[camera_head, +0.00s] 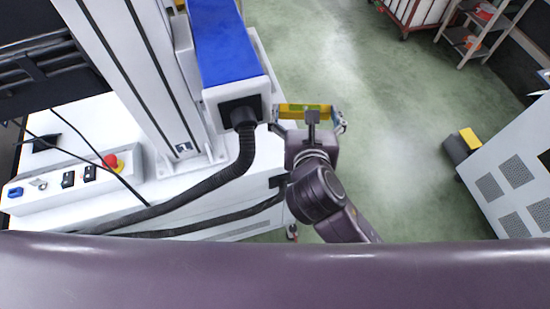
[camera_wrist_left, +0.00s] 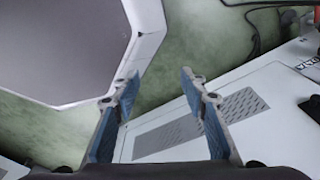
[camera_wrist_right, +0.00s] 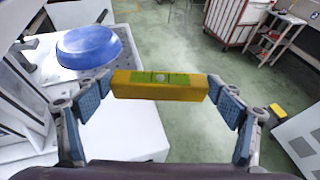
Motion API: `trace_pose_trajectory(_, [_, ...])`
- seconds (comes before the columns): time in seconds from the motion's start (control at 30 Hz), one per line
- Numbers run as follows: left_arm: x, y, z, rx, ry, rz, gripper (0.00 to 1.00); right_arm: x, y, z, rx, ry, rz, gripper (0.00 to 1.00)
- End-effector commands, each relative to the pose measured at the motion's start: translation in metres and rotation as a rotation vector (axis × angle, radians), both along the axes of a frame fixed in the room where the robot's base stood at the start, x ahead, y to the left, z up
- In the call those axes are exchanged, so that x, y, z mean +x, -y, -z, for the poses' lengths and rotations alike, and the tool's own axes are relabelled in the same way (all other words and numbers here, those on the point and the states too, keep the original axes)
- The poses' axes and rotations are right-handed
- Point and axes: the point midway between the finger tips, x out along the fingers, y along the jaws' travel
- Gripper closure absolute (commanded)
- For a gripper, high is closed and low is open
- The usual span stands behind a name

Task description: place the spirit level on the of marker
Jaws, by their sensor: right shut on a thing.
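The spirit level (camera_head: 290,109) is a yellow bar with a green top strip. In the right wrist view the spirit level (camera_wrist_right: 160,93) lies crosswise between the two blue-padded fingers. My right gripper (camera_head: 306,116) is shut on its ends and holds it just right of the blue conveyor end, over the white cabinet edge and green floor. My left gripper (camera_wrist_left: 159,78) shows only in the left wrist view, open and empty above a white perforated panel (camera_wrist_left: 245,105). I cannot make out the marker in any view.
A black hose (camera_head: 243,165) and a red stop button (camera_head: 111,160) are on the white cabinet (camera_head: 245,220). Open green floor (camera_head: 390,130) lies right, before a perforated cabinet (camera_head: 515,170).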

Motion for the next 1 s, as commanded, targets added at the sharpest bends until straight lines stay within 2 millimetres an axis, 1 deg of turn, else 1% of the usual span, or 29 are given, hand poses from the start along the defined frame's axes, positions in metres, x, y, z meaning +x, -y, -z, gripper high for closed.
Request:
trace_pose_trajectory(0.03, [0.007, 0.0, 0.011, -0.001, 0.008, 0.0, 0.6, -0.003, -0.013, 0.021, -0.005, -0.002, -0.079, 0.39])
trace_pose_trajectory(0.1, [0.006, -0.002, 0.017, 0.003, 0.008, 0.002, 0.6, -0.008, -0.032, 0.035, -0.001, -0.001, -0.176, 0.39])
trace_pose_trajectory(0.17, [-0.004, -0.009, 0.021, 0.01, -0.005, 0.003, 0.6, -0.013, -0.044, 0.044, 0.001, 0.001, -0.239, 0.39])
trace_pose_trajectory(0.2, [-0.014, -0.014, 0.023, 0.017, -0.019, 0.004, 0.6, -0.015, -0.05, 0.048, 0.003, 0.001, -0.271, 0.39])
trace_pose_trajectory(0.3, [-0.041, -0.025, 0.028, 0.032, -0.059, 0.007, 0.6, -0.02, -0.059, 0.06, 0.005, 0.0, -0.319, 0.39])
trace_pose_trajectory(0.33, [-0.047, -0.028, 0.03, 0.035, -0.067, 0.007, 0.6, -0.021, -0.06, 0.065, 0.005, 0.0, -0.325, 0.39])
trace_pose_trajectory(0.4, [-0.056, -0.03, 0.033, 0.037, -0.079, 0.008, 0.6, -0.022, -0.061, 0.079, 0.006, -0.003, -0.331, 0.39])
trace_pose_trajectory(0.43, [-0.057, -0.03, 0.034, 0.038, -0.08, 0.008, 0.6, -0.023, -0.062, 0.085, 0.006, -0.003, -0.332, 0.39])
trace_pose_trajectory(0.57, [-0.049, -0.027, 0.037, 0.034, -0.067, 0.007, 0.6, -0.023, -0.062, 0.106, 0.006, -0.001, -0.33, 0.39])
trace_pose_trajectory(0.73, [-0.022, -0.017, 0.039, 0.02, -0.03, 0.004, 0.6, -0.022, -0.062, 0.121, 0.007, 0.001, -0.329, 0.39])
trace_pose_trajectory(0.8, [-0.016, -0.012, 0.041, 0.014, -0.02, 0.003, 0.6, -0.023, -0.061, 0.132, 0.006, -0.002, -0.328, 0.39])
trace_pose_trajectory(0.9, [-0.015, -0.009, 0.044, 0.012, -0.019, 0.002, 0.6, -0.022, -0.062, 0.146, 0.007, 0.0, -0.329, 0.39])
trace_pose_trajectory(1.0, [-0.018, -0.01, 0.046, 0.013, -0.025, 0.002, 0.6, -0.022, -0.062, 0.153, 0.007, 0.002, -0.329, 0.39])
